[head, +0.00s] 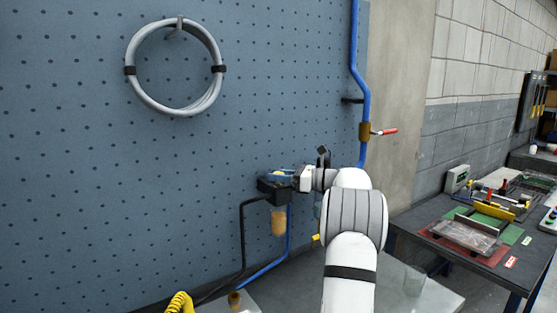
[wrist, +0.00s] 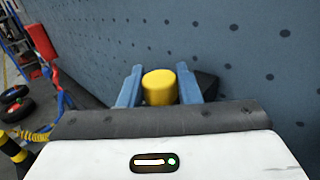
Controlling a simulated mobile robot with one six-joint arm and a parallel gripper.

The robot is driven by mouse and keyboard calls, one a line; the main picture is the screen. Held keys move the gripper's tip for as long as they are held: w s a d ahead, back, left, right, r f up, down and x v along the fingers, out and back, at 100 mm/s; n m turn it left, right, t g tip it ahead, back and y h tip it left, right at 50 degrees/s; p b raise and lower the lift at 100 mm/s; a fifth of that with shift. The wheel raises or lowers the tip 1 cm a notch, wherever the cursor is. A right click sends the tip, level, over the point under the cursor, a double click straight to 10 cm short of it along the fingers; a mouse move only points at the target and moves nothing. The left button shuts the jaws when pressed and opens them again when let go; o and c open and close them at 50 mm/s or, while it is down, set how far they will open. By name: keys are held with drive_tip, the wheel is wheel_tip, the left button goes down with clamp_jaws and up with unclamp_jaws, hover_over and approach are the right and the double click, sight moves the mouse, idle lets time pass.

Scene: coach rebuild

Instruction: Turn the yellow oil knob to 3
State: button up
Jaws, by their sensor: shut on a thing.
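The yellow oil knob (wrist: 159,87) sits between the two blue fingers of my gripper (wrist: 165,86) in the wrist view. My gripper is shut on it, with a finger on each side. In the head view my gripper (head: 283,174) reaches left to the black oil unit (head: 270,188) on the blue pegboard. An amber bowl (head: 279,222) hangs below that unit. The scale numbers and any pointer on the knob cannot be read in either view.
A coiled grey hose (head: 141,94) hangs on the pegboard (head: 70,160) at upper left. A blue pipe (head: 354,40) with a red-handled valve (head: 384,132) runs down behind my arm. A cluttered workbench (head: 400,222) stands at right. A yellow coiled hose (head: 180,303) is at the bottom.

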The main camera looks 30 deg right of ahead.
sight(278, 173)
drive_tip(key=shift+r+n+g+y+p, duration=0.15)
drive_tip(key=shift+n+g+y+p, duration=0.7)
drive_tip(key=shift+p, duration=0.6)
drive_tip(key=o, duration=0.9)
drive_tip(key=shift+o, duration=0.2)
wheel_tip(278, 173, up, 10)
drive_tip(key=shift+f+b, duration=0.1)
drive_tip(key=shift+b, duration=0.2)
